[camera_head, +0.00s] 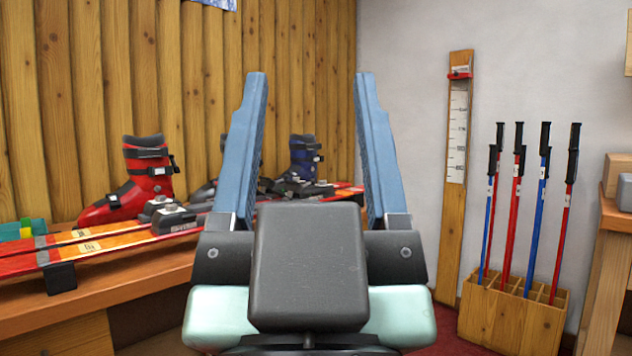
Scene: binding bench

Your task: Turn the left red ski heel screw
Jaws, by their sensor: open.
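My gripper (311,85) is in the middle of the head view, its two blue fingers spread wide and pointing up and away, with nothing between them. Red skis (118,243) lie on the wooden bench (130,290) at the left, raised on a black support (60,278). A grey and black binding piece (170,213) sits on the skis, left of my gripper and apart from it. More binding parts (316,190) show between the fingers, farther back. The heel screw is too small to make out. My gripper hides part of the skis.
A red ski boot (147,180) and a blue boot (304,158) stand at the back of the bench. At the right are a measuring board (457,150), a wooden rack (508,315) of ski poles, and a wooden table (608,270). A green box (20,229) is far left.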

